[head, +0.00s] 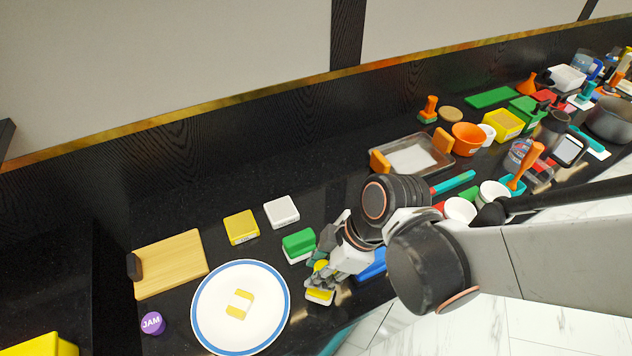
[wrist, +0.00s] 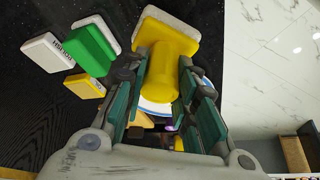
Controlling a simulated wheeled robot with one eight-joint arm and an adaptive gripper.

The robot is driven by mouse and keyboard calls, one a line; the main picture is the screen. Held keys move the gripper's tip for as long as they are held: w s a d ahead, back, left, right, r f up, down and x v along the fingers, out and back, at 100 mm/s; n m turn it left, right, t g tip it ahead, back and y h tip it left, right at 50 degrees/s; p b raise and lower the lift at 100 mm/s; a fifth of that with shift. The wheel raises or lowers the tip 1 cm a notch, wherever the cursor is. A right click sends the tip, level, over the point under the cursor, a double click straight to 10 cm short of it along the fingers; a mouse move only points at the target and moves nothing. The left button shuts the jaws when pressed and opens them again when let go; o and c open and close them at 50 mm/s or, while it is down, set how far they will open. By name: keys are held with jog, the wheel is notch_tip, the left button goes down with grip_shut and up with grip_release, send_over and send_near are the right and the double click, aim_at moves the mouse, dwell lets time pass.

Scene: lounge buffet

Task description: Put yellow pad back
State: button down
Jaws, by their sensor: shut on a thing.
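The yellow pad (wrist: 165,60) has a round handle and a flat square base with a pale underside. My gripper (wrist: 165,100) is shut on its handle in the wrist view. In the head view my gripper (head: 322,271) is right of the plate, and the pad's yellow and white base (head: 319,297) shows just below the fingers. The fingers hide part of the handle. I cannot tell whether the base touches the counter.
A green and white block (head: 299,243), a white block (head: 282,212) and a yellow block (head: 241,227) stand nearby. A cutting board (head: 172,264) lies left. The right side is crowded.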

jog(key=shift+f+b, duration=1)
jog(key=shift+f, duration=0.8)
jog(key=shift+f, duration=0.2)
jog(key=c, duration=1.3)
grip_release()
jog(key=shift+r, duration=0.1)
